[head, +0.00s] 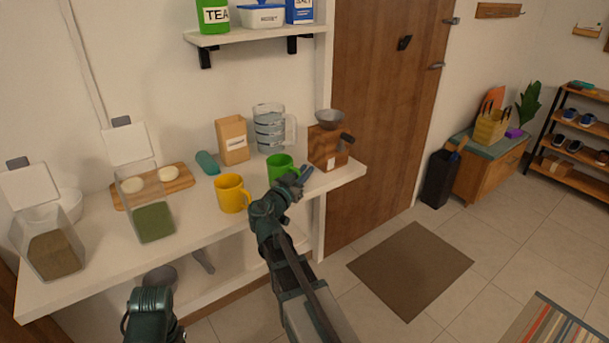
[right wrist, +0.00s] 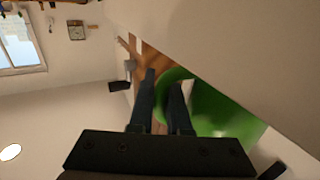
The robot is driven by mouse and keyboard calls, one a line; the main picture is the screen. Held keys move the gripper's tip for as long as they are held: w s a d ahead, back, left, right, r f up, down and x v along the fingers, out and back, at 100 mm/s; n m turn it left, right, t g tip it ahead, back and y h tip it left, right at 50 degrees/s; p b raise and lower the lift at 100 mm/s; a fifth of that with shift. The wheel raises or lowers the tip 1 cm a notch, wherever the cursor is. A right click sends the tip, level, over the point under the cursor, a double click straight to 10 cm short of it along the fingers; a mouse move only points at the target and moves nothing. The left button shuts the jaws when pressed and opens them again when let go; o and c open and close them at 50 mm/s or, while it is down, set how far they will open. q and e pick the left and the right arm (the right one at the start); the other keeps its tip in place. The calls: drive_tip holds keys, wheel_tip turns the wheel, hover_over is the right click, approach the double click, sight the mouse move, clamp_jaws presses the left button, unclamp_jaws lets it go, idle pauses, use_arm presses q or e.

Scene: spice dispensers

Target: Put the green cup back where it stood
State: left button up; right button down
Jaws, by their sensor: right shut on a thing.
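The green cup (head: 278,168) is at the right part of the white counter, upright, between the yellow cup (head: 231,194) and the wooden grinder (head: 328,146). My right gripper (head: 299,181) is at the cup's right side, shut on it, apparently at the handle; its arm and fingers hide part of the cup. In the right wrist view the two fingers (right wrist: 163,100) are close together against the green cup (right wrist: 222,112). I cannot tell whether the cup's base touches the counter. Of my left arm only a dark part shows at the bottom; its fingers are out of sight.
A glass pitcher (head: 269,128) and a brown paper bag (head: 232,139) stand behind the cups. Two clear dispensers (head: 147,206) and a board with pale round pieces (head: 170,184) are further left.

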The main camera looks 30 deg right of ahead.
drive_tip(key=shift+f, duration=0.15)
drive_tip(key=c, duration=0.9)
unclamp_jaws()
drive_tip(key=shift+r, duration=0.3)
drive_tip(key=v, duration=1.2)
drive_tip(key=shift+f, duration=0.2)
drive_tip(key=s+a+f+n+g+y+p, duration=0.1)
drive_tip(key=s+a+n+g+y+p, duration=0.2)
drive_tip(key=a, duration=0.5)
drive_tip(key=s+a+n+g+y+p, duration=0.3)
drive_tip(key=s+a+n+y+p, duration=0.3)
drive_tip(key=s+a+n+p, duration=0.1)
drive_tip(key=s+a+f+n+g+y+p, duration=0.1)
drive_tip(key=s+a+n+g+y+p, duration=0.2)
drive_tip(key=s+a+n+y+p, duration=0.2)
drive_tip(key=shift+s+a+f+n+g+p, duration=0.1)
drive_tip(key=shift+s+a+p, duration=0.3)
drive_tip(key=shift+a+p, duration=0.45)
drive_tip(key=shift+s+a+f+n+g+p, duration=0.1)
drive_tip(key=shift+s+a+p, duration=0.4)
drive_tip(key=shift+a, duration=0.7)
drive_tip(key=shift+s+a+f+n+g+p, duration=0.1)
drive_tip(key=shift+s+a+p, duration=0.15)
drive_tip(key=shift+a+p, duration=0.65)
